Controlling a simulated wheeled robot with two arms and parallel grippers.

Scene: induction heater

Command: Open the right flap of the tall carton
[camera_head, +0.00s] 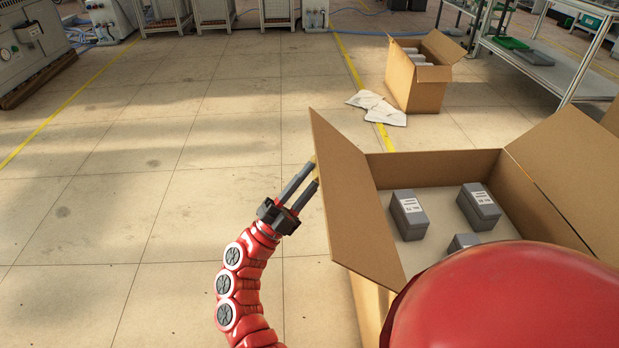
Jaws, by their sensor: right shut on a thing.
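A large brown carton (432,167) stands open at the right, with several grey boxes inside. The flap on its left side in the picture (350,200) stands up and leans outward. The flap on its right side in the picture (575,165) also stands up and leans outward. A red rounded part of my body hides the carton's near right corner.
A smaller open carton (417,95) stands on the floor farther back, with white sheets (377,107) beside it. A metal shelf rack (560,55) is at the back right. The tiled floor left of the carton is clear.

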